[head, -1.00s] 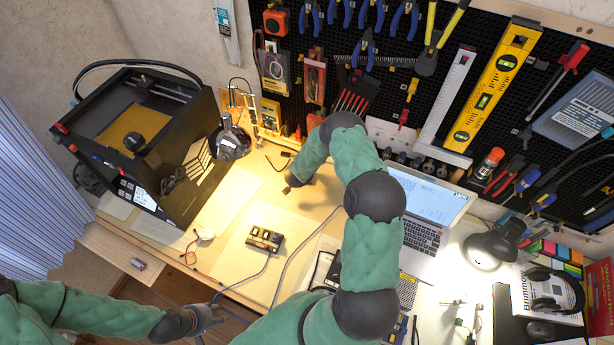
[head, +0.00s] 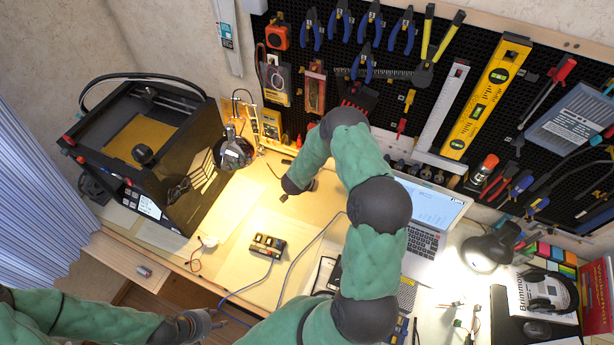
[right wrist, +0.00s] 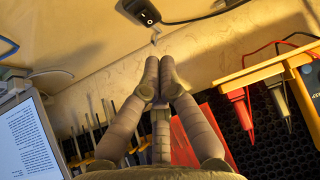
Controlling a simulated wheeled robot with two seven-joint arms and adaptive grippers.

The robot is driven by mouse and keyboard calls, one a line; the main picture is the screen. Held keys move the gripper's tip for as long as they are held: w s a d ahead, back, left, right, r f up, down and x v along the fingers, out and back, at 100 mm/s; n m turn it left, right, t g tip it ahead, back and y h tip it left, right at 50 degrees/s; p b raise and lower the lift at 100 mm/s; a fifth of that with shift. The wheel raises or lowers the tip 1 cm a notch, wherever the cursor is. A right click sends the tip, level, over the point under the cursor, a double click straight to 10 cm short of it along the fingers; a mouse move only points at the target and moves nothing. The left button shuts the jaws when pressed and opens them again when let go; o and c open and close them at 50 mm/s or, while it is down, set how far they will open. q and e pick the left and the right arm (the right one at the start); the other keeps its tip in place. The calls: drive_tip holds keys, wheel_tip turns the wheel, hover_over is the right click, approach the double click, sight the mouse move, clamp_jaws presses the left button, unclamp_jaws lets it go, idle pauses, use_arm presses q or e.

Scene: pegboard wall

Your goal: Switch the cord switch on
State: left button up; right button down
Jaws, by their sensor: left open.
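The black cord switch (right wrist: 145,12) lies on the tabletop at the top of the right wrist view, with a rocker with white marks and a black cord running off to the right. In the head view it is a small dark spot (head: 287,161) beyond my right gripper. My right gripper (right wrist: 160,60) has its fingertips together, with nothing seen between them, and points toward the switch with a gap; in the head view the gripper (head: 283,198) is low over the table. My left gripper (head: 212,320) is open and empty near the table's front edge.
A laptop (head: 425,215) stands right of my right arm. A black 3D printer (head: 140,150) is at the left. A battery holder (head: 267,245) with a cable lies in front. The pegboard (head: 385,90) with tools rises behind. The tabletop around my right gripper is mostly clear.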

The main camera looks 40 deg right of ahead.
use_arm(q)
drive_tip(key=shift+r, duration=0.15)
use_arm(e)
drive_tip(key=v, duration=0.5)
drive_tip(key=shift+s+a+f, duration=0.2)
drive_tip(key=shift+s+a, duration=0.25)
drive_tip(key=shift+a, duration=0.05)
